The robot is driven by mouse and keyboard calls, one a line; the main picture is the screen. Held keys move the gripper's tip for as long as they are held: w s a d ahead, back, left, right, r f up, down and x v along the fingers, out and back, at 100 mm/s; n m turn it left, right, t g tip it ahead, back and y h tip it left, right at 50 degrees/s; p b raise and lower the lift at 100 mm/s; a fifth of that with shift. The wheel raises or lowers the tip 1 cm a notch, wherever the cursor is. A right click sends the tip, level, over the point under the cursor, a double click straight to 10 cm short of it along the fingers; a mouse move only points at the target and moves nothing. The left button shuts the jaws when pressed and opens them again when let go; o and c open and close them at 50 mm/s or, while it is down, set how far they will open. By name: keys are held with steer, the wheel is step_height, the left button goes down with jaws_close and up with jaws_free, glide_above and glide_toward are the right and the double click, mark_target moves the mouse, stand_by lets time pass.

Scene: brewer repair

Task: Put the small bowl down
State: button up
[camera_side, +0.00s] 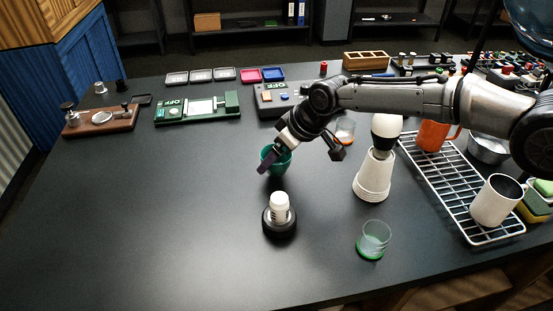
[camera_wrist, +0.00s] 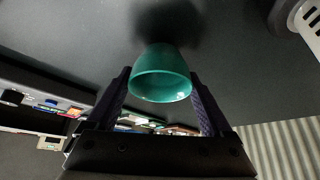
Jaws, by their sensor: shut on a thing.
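The small bowl is teal green; in the side view the bowl (camera_side: 281,165) is at the end of my arm, near the middle of the dark table. My gripper (camera_side: 270,160) is shut on it, with a purple finger in front of the bowl. In the wrist view the bowl (camera_wrist: 162,75) sits between the two dark purple fingers of my gripper (camera_wrist: 162,92), with its opening toward the camera. A dark shadow lies on the table beyond it. I cannot tell whether the bowl touches the table.
A white threaded piece on a black round base (camera_side: 280,215) stands just in front of the bowl. Stacked white cups (camera_side: 373,178) and a green-bottomed glass (camera_side: 374,238) are to the right, near a wire rack (camera_side: 440,190). A green board (camera_side: 197,108) lies behind left. The table's left front is clear.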

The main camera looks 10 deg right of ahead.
steer(key=shift+f, duration=0.6)
steer(key=shift+f, duration=0.1)
steer(key=o, duration=1.2)
steer(key=shift+f, duration=0.1)
steer(key=shift+d+r, duration=0.1)
steer(key=shift+r, duration=0.2)
steer(key=v, duration=1.1)
steer(key=shift+s+d+r, duration=0.15)
steer(key=shift+s+r, duration=0.05)
steer(key=shift+r, duration=0.1)
